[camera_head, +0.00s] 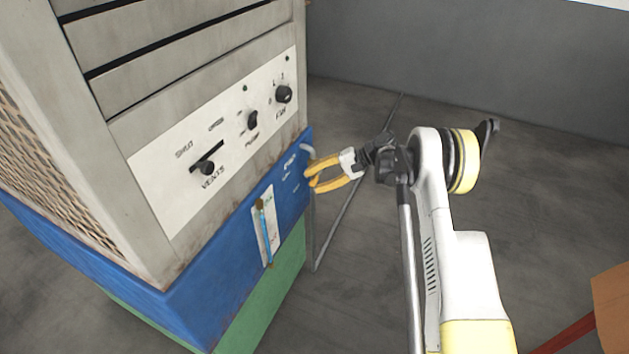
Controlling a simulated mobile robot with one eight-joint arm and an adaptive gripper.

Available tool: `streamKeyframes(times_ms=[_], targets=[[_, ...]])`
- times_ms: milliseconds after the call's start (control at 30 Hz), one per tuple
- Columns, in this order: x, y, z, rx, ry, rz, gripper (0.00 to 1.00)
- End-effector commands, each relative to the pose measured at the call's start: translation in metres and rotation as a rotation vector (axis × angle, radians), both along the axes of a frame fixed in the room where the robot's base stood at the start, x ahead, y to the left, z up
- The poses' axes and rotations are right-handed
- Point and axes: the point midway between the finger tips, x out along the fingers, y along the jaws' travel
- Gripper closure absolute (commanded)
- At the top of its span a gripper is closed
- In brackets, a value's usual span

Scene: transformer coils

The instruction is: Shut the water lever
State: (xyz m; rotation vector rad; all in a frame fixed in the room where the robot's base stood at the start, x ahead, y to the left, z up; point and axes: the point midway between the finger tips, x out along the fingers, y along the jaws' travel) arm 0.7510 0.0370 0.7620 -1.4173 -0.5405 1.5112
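A grey cabinet has a blue section (215,268) below its control panel, with small white markings near its right edge that are too small to read surely. A light grey curved bar (308,150) sticks out at that edge; it may be the water lever, but I cannot tell for certain. My gripper (312,180) has yellow fingers parted, with a gap between them. It points left at the blue section's right edge, just below the curved bar. Nothing shows between the fingers. I cannot tell whether the fingertips touch the bar or the cabinet.
The white control panel (160,185) carries a black vents lever (207,160) and two black knobs. A green base (262,315) lies below. A brown box (612,300) is at lower right. Grey floor is open behind.

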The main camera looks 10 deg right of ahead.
Motion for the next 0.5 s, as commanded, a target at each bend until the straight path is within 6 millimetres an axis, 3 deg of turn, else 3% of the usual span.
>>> streamKeyframes(times_ms=[233, 500], targets=[[-0.002, -0.018, 0.011, -0.001, 0.0, -0.002, 0.61], [-0.01, -0.069, 0.041, 0.0, 0.0, -0.002, 0.61]])
